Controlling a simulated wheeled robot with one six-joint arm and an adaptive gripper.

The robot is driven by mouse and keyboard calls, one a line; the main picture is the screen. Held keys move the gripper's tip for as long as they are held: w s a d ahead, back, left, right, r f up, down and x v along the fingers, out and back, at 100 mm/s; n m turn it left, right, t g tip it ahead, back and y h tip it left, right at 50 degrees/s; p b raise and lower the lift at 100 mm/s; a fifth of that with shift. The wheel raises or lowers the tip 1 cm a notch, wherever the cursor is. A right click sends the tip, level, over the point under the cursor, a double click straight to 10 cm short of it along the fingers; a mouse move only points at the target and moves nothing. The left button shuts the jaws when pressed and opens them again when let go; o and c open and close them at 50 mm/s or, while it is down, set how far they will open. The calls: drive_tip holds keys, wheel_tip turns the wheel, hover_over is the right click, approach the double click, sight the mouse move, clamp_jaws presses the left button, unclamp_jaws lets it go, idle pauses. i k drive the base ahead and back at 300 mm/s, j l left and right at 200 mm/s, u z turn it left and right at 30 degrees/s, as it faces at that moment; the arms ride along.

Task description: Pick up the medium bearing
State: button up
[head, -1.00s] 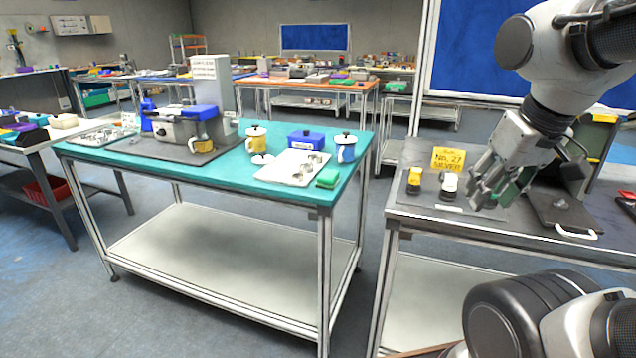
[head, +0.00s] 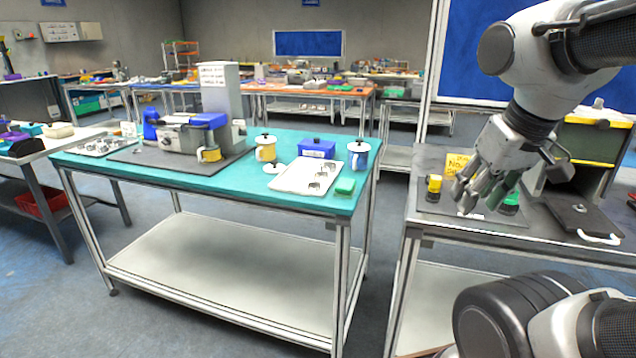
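Small metallic ring-like parts (head: 322,170), which look like bearings, lie on a white tray (head: 290,182) on the teal table. They are too small to tell which is the medium one. More metallic parts lie on a tray (head: 96,147) at that table's left end. My gripper (head: 476,208) hangs over the grey table on the right, fingers pointing down and seemingly spread, with nothing visible between them. It is well to the right of the white tray.
A floor gap separates the tables.

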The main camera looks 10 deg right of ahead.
sight(321, 176)
drive_tip(key=z, duration=1.65)
drive_tip(key=u, duration=1.65)
drive_tip(key=i+j+z, duration=0.4)
drive_tip(key=i+j, duration=0.6)
drive_tip(key=i, duration=0.1)
